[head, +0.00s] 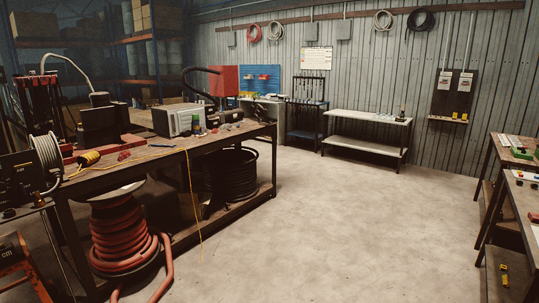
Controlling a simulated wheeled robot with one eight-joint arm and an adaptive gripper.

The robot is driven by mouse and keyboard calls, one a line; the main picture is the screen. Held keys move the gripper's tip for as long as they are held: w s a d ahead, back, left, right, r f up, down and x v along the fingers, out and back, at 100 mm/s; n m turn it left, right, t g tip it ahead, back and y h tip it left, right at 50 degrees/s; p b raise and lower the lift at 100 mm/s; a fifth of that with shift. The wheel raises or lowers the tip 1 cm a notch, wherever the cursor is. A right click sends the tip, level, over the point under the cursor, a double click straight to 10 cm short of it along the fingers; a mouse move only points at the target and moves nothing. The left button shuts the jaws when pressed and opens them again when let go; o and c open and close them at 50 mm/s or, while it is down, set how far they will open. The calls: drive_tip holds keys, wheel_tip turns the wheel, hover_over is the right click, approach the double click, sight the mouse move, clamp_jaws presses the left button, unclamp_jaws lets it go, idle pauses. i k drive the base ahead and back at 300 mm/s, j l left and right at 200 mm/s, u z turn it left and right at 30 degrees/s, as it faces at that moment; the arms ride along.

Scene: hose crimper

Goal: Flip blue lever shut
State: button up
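I cannot make out a blue lever in the head view; it is hidden, too small or outside the picture. A dark machine with a red base (100,124) stands on the long workbench at the left and may be the crimper, but I cannot tell. A grey box-shaped device (181,120) stands beside it on the bench, with a thick black hose (196,74) rising behind it. My gripper is not in view.
The long workbench (222,134) fills the left side, with a red hose reel (122,232) and a black hose coil (233,176) below. Tables (499,153) stand at the right edge. A low white table (366,116) is by the back wall. The concrete floor (340,220) between is open.

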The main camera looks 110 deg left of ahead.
sight(21, 184)
drive_tip(key=u, duration=5.2)
drive_tip(key=i+z, duration=0.2)
drive_tip(key=i, duration=3.1)
drive_tip(key=l, duration=0.05)
